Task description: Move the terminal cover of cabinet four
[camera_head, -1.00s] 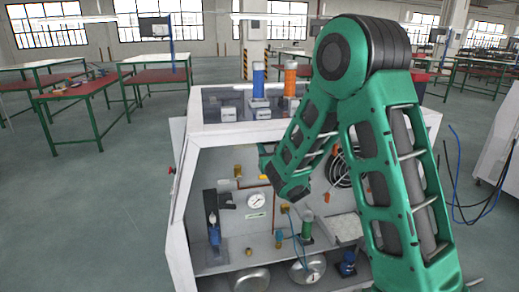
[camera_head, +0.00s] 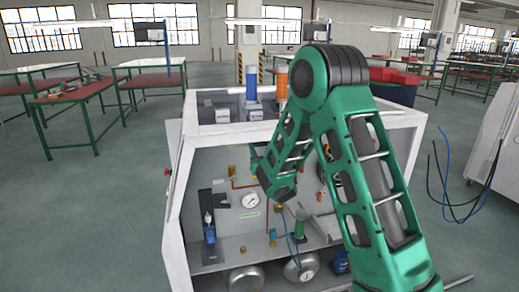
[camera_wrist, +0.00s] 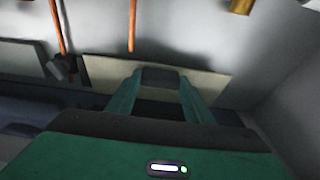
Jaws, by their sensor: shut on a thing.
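My gripper (camera_wrist: 160,77) shows in the wrist view, with its two green fingers drawn together at dark tips. A flat beige panel (camera_wrist: 210,86), apparently the terminal cover, lies right at the fingertips, and the fingers hide its middle. My gripper is shut on it; the exact contact is hard to see. In the head view my green arm reaches into the open front of a white cabinet (camera_head: 176,215), and it hides most of the gripper and the panel. I cannot read a number on the cabinet.
Inside the cabinet are a round gauge (camera_head: 250,201), a blue bottle (camera_head: 209,228), a green cylinder (camera_head: 300,224) and metal domes (camera_head: 301,267). Copper pipes (camera_wrist: 132,25) run close to the gripper. Blue and orange cylinders (camera_head: 251,82) stand on top. Floor at the left is open.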

